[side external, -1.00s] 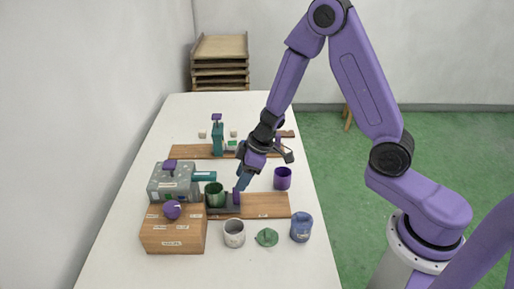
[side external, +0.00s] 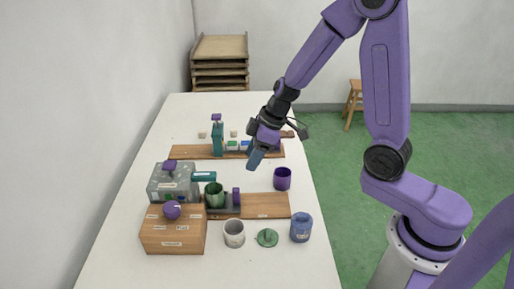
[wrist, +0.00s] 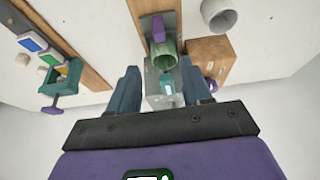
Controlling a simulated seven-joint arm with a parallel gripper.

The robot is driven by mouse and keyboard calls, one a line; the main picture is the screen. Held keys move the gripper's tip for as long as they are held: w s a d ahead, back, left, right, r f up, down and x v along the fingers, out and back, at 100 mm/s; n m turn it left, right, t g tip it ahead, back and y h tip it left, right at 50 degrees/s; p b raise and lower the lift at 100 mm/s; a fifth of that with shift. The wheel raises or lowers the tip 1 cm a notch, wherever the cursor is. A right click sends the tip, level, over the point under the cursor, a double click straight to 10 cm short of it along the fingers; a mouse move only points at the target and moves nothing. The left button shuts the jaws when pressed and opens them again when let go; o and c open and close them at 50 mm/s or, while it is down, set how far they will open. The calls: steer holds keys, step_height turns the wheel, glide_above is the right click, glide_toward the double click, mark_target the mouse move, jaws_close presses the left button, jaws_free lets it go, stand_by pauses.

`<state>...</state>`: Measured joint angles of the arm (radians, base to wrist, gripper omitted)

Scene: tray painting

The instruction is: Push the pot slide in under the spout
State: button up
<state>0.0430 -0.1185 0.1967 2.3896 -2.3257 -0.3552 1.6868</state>
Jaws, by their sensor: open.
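The pot slide (side external: 224,212) is a dark carriage with an upright purple plate (side external: 236,197), at the left end of a wooden board (side external: 265,205). A green pot (side external: 214,196) stands on it. The teal spout (side external: 204,176) juts from a grey speckled box (side external: 172,184); its tip is close by the pot's mouth. The wrist view shows the pot (wrist: 163,55) beside the spout (wrist: 167,86); I cannot tell exactly how far under it sits. My gripper (side external: 253,163) is open and empty, above and behind the slide, apart from it.
A wooden box with a purple knob (side external: 172,230) stands in front of the grey box. A white cup (side external: 234,233), green lid (side external: 267,238), blue jar (side external: 300,228) and purple cup (side external: 282,179) stand nearby. A teal press (side external: 217,138) stands on the rear board.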

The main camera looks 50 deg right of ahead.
steer(key=shift+v, duration=1.2)
step_height(320, 180, up, 7)
steer(key=w+a+t, duration=0.2)
steer(key=a+t, duration=0.1)
steer(key=t, duration=0.2)
steer(key=s+d+f+n+g+h, duration=0.1)
steer(key=s+g, duration=0.3)
steer(key=s, duration=1)
steer(key=s+d+f+n+g+h, duration=0.1)
steer(key=s+g, duration=0.3)
steer(key=s, duration=1)
steer(key=shift+s+d+f+n+h, duration=0.2)
steer(key=shift+d+n+h, duration=0.2)
steer(key=shift+d+n, duration=0.45)
